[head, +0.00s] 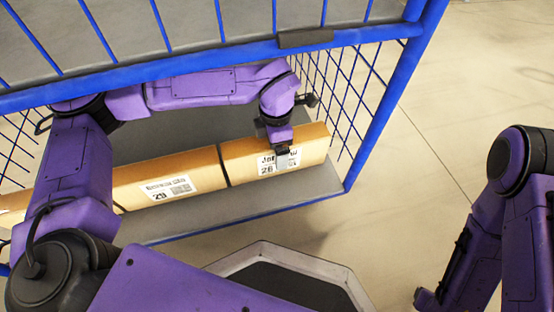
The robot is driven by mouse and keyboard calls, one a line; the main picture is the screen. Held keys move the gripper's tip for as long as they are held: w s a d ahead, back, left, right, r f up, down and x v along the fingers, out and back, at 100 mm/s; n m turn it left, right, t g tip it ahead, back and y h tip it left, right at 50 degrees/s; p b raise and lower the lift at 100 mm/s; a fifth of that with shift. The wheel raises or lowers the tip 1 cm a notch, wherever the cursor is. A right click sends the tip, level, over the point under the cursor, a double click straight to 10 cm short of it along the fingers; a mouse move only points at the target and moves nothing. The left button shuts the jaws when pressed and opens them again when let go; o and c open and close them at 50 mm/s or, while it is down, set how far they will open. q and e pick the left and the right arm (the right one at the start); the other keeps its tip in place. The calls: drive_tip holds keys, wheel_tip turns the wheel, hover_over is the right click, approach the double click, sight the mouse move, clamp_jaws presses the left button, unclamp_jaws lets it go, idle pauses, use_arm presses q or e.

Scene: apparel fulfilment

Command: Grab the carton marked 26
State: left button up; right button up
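The carton marked 26 (311,147) is a brown box with a white label. It stands at the right end of a row on the lower shelf of a blue wire cart. My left gripper (282,158) is at this carton's top and front, with one grey finger in front of the label, partly covering it. The other finger is hidden, so I cannot tell whether it is closed on the carton.
Another brown carton (135,184), with a label that seems to read 29, stands directly left of it. The cart's blue frame (374,110) and wire side close in on the right. My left arm reaches under the upper shelf (150,25). The floor (445,110) right of the cart is clear.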

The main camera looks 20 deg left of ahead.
use_arm(q)
drive_tip(key=shift+f, duration=0.5)
drive_tip(key=shift+r, duration=0.15)
drive_tip(key=c, duration=1.2)
drive_tip(key=shift+c, duration=0.9)
drive_tip(key=shift+r, duration=0.1)
